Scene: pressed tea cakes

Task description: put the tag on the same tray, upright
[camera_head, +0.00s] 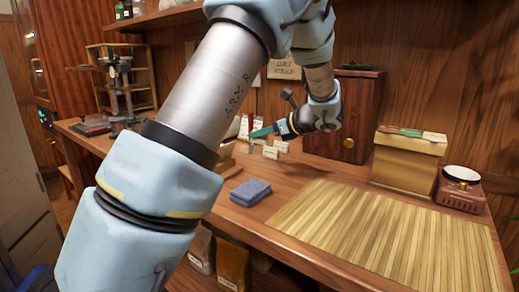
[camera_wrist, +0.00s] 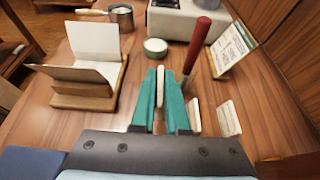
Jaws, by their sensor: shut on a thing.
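My gripper (camera_wrist: 160,104) has teal fingers, shut on a thin cream tag (camera_wrist: 160,86) seen edge-on between them. In the head view my gripper (camera_head: 262,132) is low over the back of the table, pointing left; the held tag cannot be made out there. Two other cream tags stand on the table just right of the fingers in the wrist view, a nearer one (camera_wrist: 194,119) and a farther-right one (camera_wrist: 229,119). Small pale tags (camera_head: 270,152) also show below my gripper in the head view. I cannot pick out a tray for certain in either view.
A wooden stand with white cards (camera_wrist: 85,98) is left of the fingers. A red-handled tool (camera_wrist: 196,45), green-rimmed tin (camera_wrist: 155,46) and framed sign (camera_wrist: 233,48) are beyond. A blue cloth (camera_head: 250,192), slatted mat (camera_head: 385,235), lidded box (camera_head: 408,165) and scale (camera_head: 460,190) are on the table.

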